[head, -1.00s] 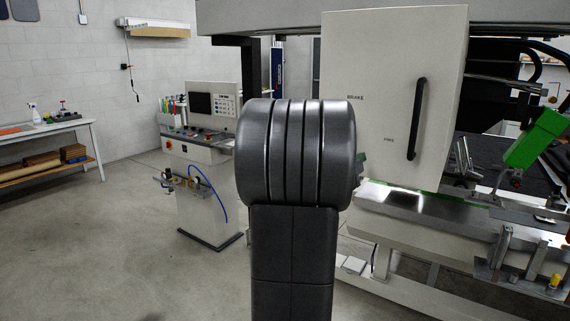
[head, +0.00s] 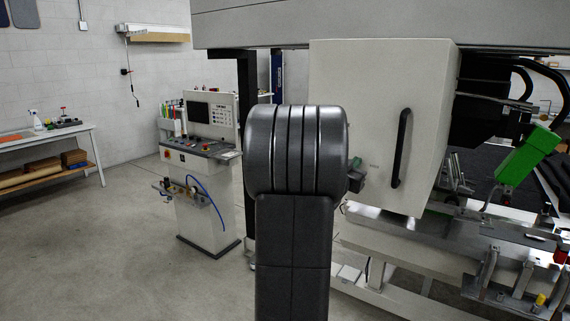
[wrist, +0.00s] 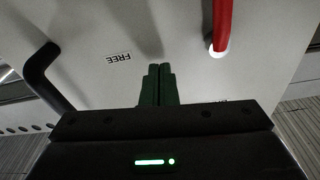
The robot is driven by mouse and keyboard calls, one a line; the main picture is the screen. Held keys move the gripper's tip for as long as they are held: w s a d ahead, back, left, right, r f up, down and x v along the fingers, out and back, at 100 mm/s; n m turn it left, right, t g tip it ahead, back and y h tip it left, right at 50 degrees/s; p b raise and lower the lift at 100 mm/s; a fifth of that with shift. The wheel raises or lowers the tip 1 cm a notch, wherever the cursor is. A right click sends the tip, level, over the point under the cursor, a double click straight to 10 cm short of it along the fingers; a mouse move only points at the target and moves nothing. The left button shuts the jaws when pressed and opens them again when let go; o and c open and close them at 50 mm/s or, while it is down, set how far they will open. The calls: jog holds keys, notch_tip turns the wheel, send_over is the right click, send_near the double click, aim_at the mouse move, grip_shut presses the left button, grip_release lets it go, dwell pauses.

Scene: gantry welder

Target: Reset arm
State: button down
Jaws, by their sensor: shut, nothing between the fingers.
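In the wrist view my gripper (wrist: 158,84) shows as two dark green fingers pressed together, with nothing between them. They point at the pale face of the white box (wrist: 185,70), beside an upside-down "FREE" label (wrist: 118,57). A red lever (wrist: 221,25) with a bright white end is to the right of the fingers. Whether the fingers touch the box face I cannot tell. In the head view my dark grey arm (head: 295,150) stands upright in front of the white box (head: 365,120) and hides most of the gripper and the lever.
The box has a black handle (head: 402,148), also in the wrist view (wrist: 42,75). A control console (head: 207,125) stands left of my arm. A green part (head: 528,155) and clamps are at the right. A bench (head: 45,137) stands far left, with open floor before it.

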aim_at(363, 144)
jog(key=r, duration=0.4)
jog(key=shift+w+d+r, duration=0.15)
jog(key=shift+d, duration=0.15)
jog(key=b+v, duration=0.2)
jog(key=v, duration=0.7)
jog(key=shift+w+a+n, duration=0.1)
jog(key=shift+n, duration=0.2)
